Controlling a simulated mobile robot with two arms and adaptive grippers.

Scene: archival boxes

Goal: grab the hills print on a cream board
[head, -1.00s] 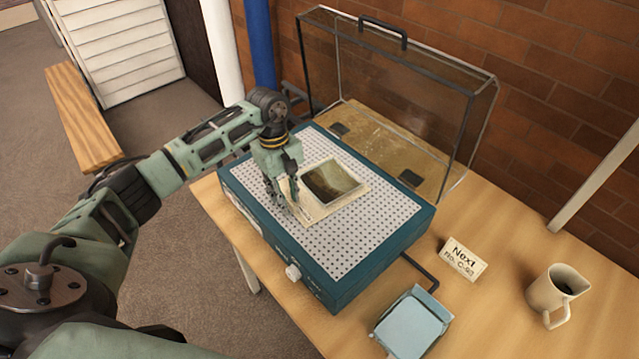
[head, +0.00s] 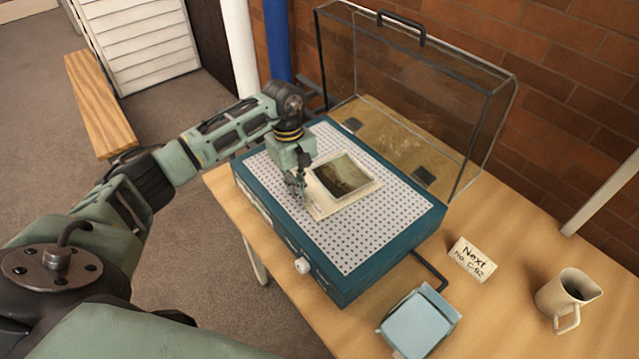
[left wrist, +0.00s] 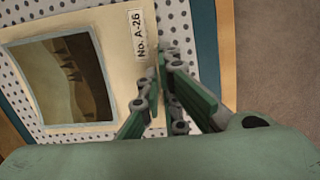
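The hills print on a cream board (head: 370,189) lies on the white perforated top of a teal box. Its dark brownish picture with hill shapes and the cream border also show in the left wrist view (left wrist: 112,34), with a label reading No. A-26. My left gripper (head: 298,200) reaches down at the board's left edge. In the left wrist view its two fingers (left wrist: 160,66) are drawn together at the label-side edge, with the board's edge between the tips. The exact contact is partly hidden by the fingers. My right gripper is not in view.
The teal box (head: 376,278) stands on a wooden table (head: 520,255), its clear lid (head: 430,75) raised behind. A light blue box (head: 418,322), a small lettered card (head: 472,260) and a cream jug (head: 565,294) stand to the right. A brick wall is behind.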

